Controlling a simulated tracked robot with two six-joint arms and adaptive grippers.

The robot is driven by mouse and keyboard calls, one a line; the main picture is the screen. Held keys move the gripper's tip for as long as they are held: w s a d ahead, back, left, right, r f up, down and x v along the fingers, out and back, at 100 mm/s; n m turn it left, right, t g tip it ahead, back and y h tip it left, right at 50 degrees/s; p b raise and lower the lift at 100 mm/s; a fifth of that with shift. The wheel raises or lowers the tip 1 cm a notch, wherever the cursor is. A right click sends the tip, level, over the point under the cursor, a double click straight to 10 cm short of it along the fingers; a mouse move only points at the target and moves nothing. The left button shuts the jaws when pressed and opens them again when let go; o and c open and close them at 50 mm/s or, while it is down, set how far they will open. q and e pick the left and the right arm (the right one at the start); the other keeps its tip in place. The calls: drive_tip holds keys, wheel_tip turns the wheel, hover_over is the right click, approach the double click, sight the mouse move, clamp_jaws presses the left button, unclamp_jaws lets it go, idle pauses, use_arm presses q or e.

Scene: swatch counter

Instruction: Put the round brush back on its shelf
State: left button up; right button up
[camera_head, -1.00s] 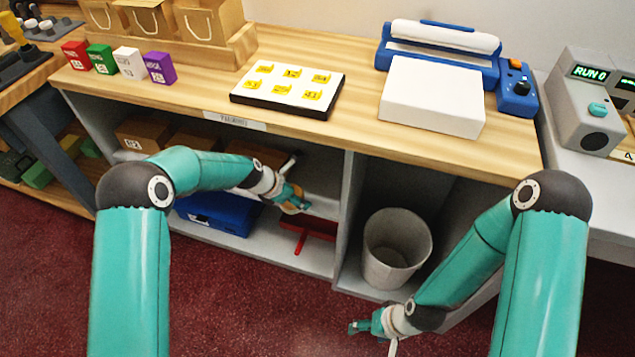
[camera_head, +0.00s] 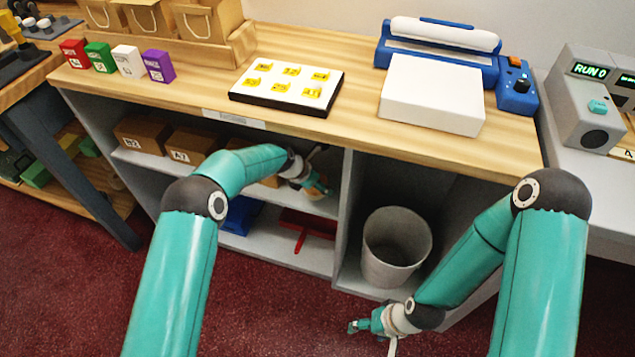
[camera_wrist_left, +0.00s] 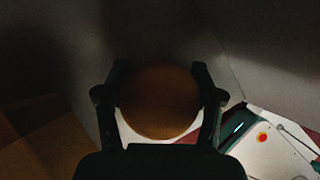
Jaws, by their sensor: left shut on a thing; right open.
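The round brush (camera_wrist_left: 160,102) shows in the left wrist view as a round brown thing between the two dark fingers. My left gripper (camera_head: 318,188) is shut on it. In the head view the gripper is inside the open shelf under the counter, at the right end of the upper shelf (camera_head: 146,160), near the divider. There the brush (camera_head: 322,191) shows only as a small tan patch, mostly hidden by the gripper. I cannot tell whether it touches the shelf. My right gripper (camera_head: 357,326) is open and empty, low in front of the bin.
Cardboard boxes (camera_head: 189,145) stand on the upper shelf to the left. A red dustpan-like thing (camera_head: 306,225) and a blue case (camera_head: 241,214) lie on the lower shelf. A grey bin (camera_head: 396,248) stands right of the divider (camera_head: 345,205).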

use_arm(q)
drive_tip(key=o, duration=1)
